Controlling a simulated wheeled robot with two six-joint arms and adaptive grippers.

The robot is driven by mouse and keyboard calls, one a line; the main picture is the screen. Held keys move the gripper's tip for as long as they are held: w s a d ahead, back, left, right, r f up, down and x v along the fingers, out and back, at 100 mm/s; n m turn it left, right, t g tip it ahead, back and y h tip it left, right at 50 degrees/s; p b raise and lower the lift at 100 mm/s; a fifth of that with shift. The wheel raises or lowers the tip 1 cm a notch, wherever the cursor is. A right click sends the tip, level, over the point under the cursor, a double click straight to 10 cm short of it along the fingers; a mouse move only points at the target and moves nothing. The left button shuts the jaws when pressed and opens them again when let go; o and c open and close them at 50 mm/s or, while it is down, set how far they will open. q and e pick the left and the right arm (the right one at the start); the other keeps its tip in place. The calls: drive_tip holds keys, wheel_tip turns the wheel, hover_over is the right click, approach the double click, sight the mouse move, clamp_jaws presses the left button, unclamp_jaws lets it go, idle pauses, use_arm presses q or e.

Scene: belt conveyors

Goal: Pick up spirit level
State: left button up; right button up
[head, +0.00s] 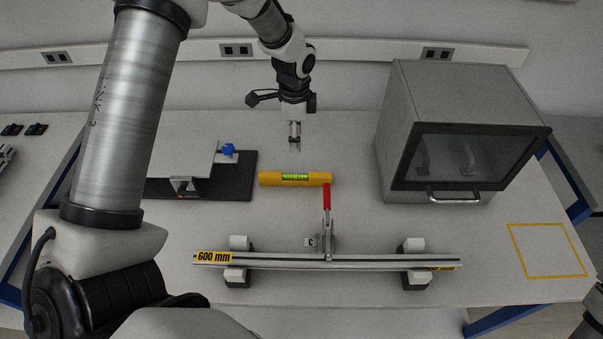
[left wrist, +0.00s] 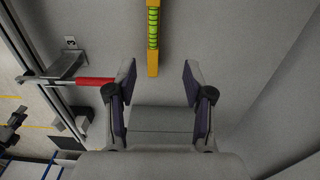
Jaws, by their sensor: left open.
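The yellow spirit level (head: 295,179) with a green vial lies on the grey table, in the middle of the head view. My left gripper (head: 294,148) hangs beyond it, pointing down, apart from the level. In the left wrist view the spirit level (left wrist: 153,40) runs down from the top edge, and its lower end lies ahead of the gap between the fingers. The left gripper (left wrist: 158,72) is open there with nothing between its fingers. My right gripper is not seen.
A red-handled clamp (head: 327,197) stands close to the level's right end, on a metal rail (head: 370,261) marked 600 mm. A black base plate (head: 236,187) with a blue knob lies left. A grey cabinet (head: 396,112) with a glass door stands right. A yellow outlined square (head: 547,250) is empty.

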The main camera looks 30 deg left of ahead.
use_arm(q)
wheel_tip(320, 180, down, 3)
drive_tip(key=s+b, duration=0.2)
drive_tip(key=b, duration=0.5)
hover_over(295, 175)
drive_tip(key=f, duration=0.4)
drive_tip(key=shift+w+a+f, duration=0.25)
drive_tip(key=shift+w, duration=0.1)
drive_tip(key=shift+w+f, duration=0.1)
drive_tip(key=shift+f, duration=0.15)
drive_tip(key=shift+f+p, duration=0.35)
drive_tip(key=shift+p, duration=0.15)
drive_tip(key=f, duration=0.1)
drive_tip(key=f+p, duration=0.1)
drive_tip(key=s+f+p, duration=0.1)
drive_tip(key=shift+d, duration=0.25)
drive_tip(key=f, duration=0.3)
drive_tip(key=shift+w+f, duration=0.15)
drive_tip(key=shift+w, duration=0.1)
drive_tip(key=shift+s, duration=0.15)
drive_tip(key=shift+c, duration=1.4)
clamp_jaws()
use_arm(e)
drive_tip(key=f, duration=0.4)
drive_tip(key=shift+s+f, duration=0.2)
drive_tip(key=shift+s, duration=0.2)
